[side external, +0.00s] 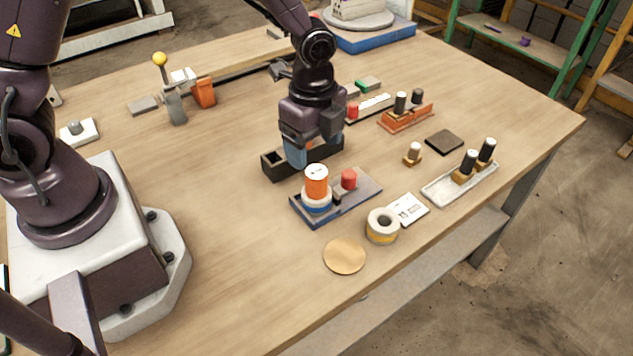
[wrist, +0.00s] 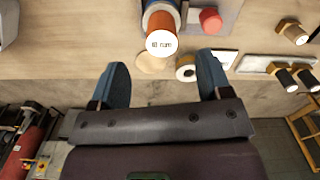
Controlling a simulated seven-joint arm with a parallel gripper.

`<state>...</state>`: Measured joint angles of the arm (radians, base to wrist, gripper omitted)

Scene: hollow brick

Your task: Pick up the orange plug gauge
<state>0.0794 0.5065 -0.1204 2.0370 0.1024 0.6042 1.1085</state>
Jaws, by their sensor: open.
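The orange plug gauge (side external: 316,182) is a short upright cylinder with a white top. It sits in a white and blue ring-shaped base (side external: 317,203) on a blue tray (side external: 358,203). In the wrist view the plug gauge (wrist: 162,32) shows its white marked top, beyond and between the fingertips. My gripper (side external: 296,155) has blue fingers and hangs behind and left of the plug gauge in the side view. In the wrist view my gripper (wrist: 160,75) is open, with nothing between its fingers.
A red knob (side external: 349,179) stands on the same blue tray, close beside the gauge. A dark open box (side external: 282,165) lies behind it. The table's left front is clear.

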